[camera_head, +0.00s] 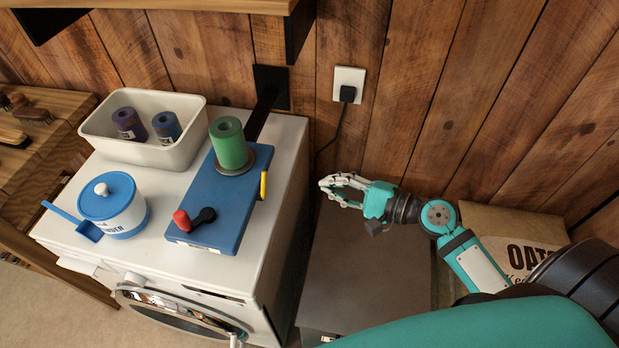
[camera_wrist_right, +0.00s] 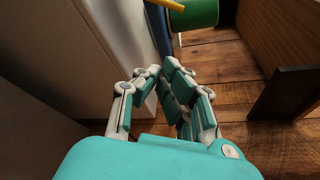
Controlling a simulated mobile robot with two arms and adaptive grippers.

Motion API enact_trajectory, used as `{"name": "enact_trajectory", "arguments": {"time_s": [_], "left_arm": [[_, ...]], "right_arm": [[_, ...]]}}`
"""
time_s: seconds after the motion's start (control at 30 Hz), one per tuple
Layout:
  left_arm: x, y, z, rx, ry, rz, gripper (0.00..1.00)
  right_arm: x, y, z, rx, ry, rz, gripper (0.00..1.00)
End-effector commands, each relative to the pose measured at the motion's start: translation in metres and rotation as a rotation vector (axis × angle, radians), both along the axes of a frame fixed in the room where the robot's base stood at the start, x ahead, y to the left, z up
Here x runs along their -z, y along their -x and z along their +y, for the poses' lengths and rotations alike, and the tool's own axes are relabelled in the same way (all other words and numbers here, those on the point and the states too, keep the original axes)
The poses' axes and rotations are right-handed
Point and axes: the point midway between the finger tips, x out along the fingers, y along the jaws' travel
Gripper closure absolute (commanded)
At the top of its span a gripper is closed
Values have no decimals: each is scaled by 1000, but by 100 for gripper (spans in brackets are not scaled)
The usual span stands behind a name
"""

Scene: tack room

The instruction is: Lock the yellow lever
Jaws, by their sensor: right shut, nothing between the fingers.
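The yellow lever (camera_head: 263,186) is on the right side of the blue board (camera_head: 236,212), which lies on the white washing machine. It stands close against the board's edge near the green cylinder (camera_head: 230,143). In the right wrist view the lever (camera_wrist_right: 171,5) shows at the top edge, with the green cylinder (camera_wrist_right: 198,14) beside it. My right gripper (camera_head: 326,188) is shut and empty, to the right of the lever and apart from it. Its fingers also show in the right wrist view (camera_wrist_right: 160,72).
A red-knobbed black lever (camera_head: 193,218) sits at the board's front. A white bin (camera_head: 150,152) with two rolls and a blue-lidded tub (camera_head: 113,205) stand left of the board. A dark grey box top (camera_head: 365,265) lies below my right gripper. A wall socket (camera_head: 348,84) is behind.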

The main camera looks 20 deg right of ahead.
Motion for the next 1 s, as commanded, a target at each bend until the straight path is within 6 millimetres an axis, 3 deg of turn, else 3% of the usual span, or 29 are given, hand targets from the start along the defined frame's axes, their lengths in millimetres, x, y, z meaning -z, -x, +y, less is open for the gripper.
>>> {"name": "enact_trajectory", "arguments": {"time_s": [0.3,0.43,0.7,1.0], "left_arm": [[-26,-22,-29,1,37,-37,52],[-33,-25,-29,3,37,-41,52],[-56,-21,-21,4,26,-33,52],[-56,-12,-17,1,22,-19,52]], "right_arm": [[5,-50,40,-1,-3,-2,100],[11,-70,56,0,-3,-1,100],[-2,-59,86,-1,-1,2,100],[-1,-57,91,-1,2,1,100]]}}
